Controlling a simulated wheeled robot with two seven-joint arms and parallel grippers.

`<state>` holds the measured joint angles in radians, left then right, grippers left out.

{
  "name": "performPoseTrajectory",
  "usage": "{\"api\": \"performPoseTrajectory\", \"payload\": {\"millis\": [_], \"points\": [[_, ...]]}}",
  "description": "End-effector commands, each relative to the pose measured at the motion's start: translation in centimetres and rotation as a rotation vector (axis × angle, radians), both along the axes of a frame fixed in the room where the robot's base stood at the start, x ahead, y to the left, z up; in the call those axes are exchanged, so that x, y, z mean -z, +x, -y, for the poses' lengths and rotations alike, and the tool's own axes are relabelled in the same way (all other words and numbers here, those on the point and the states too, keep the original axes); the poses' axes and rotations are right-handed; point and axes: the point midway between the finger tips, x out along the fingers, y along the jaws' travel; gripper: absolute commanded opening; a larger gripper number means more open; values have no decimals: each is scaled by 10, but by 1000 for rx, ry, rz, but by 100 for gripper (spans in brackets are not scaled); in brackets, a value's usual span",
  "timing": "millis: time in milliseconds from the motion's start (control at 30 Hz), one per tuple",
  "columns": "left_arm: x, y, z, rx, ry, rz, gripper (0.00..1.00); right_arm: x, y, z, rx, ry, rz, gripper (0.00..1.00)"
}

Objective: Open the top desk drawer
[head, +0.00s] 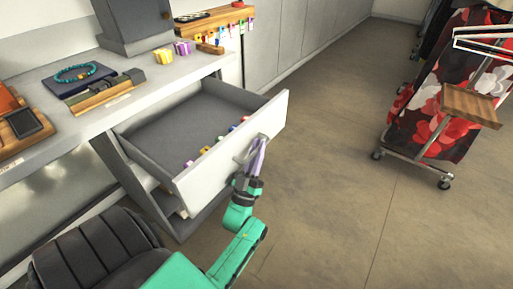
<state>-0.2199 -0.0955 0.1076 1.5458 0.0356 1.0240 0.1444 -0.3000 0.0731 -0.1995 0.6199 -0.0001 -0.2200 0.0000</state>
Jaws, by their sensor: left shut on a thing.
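The top desk drawer (221,168) is white outside and grey inside, and it stands pulled well out from under the desk top (150,93). Several small coloured pieces lie in a row along the inside of its front. My left gripper (259,142), at the end of a green and dark arm, is shut on the drawer handle (252,148) at the front panel. The gripper's fingers cover most of the handle. My right gripper does not show.
Yellow and purple boxes (164,56), a bead bracelet on a dark pad (75,73) and wooden holders lie on the desk. A clothes rack with a red floral garment (440,110) stands right. The floor (335,170) between is clear.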

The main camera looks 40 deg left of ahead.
Motion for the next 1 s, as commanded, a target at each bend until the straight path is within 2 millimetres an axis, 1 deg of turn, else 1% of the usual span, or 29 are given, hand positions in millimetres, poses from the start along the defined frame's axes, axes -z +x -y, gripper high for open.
{"api": "performPoseTrajectory", "payload": {"millis": [300,333,367,633,733,867,1000], "points": [[2,0,0,-1,-3,-3,0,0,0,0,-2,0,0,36],[2,0,0,-1,-3,-3,19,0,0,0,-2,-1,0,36],[2,0,0,-1,-3,-3,27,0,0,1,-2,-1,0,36],[1,0,0,0,-1,-1,27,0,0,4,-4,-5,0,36],[4,-2,1,0,-1,-2,27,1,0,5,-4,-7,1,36],[16,-13,3,0,-2,-3,27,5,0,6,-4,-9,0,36],[36,-33,8,-1,-2,-4,27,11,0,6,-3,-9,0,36]]}}
